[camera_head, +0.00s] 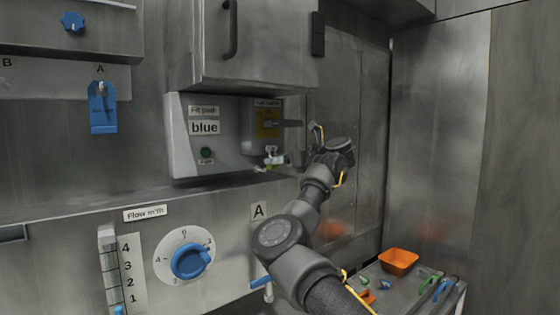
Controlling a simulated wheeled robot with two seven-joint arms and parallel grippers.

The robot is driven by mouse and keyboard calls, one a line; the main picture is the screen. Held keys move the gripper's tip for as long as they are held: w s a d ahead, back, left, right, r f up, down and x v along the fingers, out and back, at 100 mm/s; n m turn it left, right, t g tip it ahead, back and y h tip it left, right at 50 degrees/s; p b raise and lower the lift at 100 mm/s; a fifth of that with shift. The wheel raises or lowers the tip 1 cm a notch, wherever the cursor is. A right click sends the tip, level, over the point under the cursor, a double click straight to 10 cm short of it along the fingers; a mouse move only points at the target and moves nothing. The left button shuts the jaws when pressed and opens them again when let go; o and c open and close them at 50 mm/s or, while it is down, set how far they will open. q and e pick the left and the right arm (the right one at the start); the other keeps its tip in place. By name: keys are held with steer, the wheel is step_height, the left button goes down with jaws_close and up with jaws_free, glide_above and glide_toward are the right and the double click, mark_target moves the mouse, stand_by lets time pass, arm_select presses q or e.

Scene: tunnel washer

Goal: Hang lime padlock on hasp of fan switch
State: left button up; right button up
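The fan switch (264,127) is a grey box with a yellow plate and a dark handle pointing right, on the right side of the wall housing. My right gripper (276,158) reaches this cluster from the right, just below the switch. Its fingers are small and partly hidden by my wrist, so their opening is unclear. My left gripper is not in view.
A cabinet with a handle (250,45) overhangs the housing (205,160). A blue dial (190,261) and level gauge are on the lower panel. An orange bin (398,260) and small coloured items are on a bench at lower right.

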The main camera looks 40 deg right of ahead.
steer(key=shift+o, duration=0.2)
steer(key=b+v, duration=0.8)
steer(key=v, duration=0.2)
steer(key=shift+s+b, duration=0.35)
steer(key=shift+s+d+r, duration=0.1)
steer(key=shift+d, duration=0.05)
